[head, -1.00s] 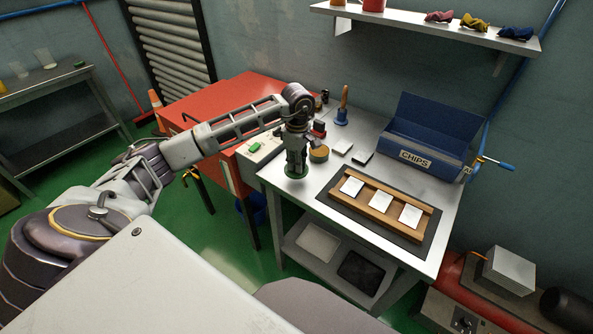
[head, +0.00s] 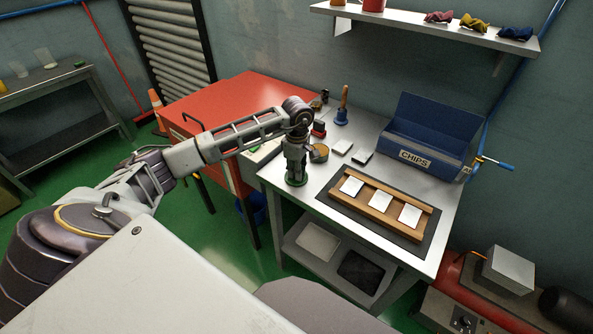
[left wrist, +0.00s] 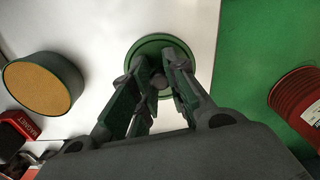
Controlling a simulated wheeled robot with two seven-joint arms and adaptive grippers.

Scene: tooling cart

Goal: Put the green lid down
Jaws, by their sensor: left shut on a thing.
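The green lid (left wrist: 163,45) is a round disc with a knob in the middle; it also shows in the head view (head: 296,182). My left gripper (left wrist: 158,82) is shut on the lid's knob from above. In the head view my left gripper (head: 296,172) points straight down with the lid under its fingertips, at the left front part of the metal table (head: 330,165). The lid is at or very near the table top; I cannot tell if it touches. My right gripper is not in view.
A round green tin with a tan top (left wrist: 42,84) stands beside the gripper. A wooden rack with white tiles (head: 380,203) lies on a dark mat to the right. A blue chips bin (head: 430,140) stands behind. The table's left edge is close to the lid.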

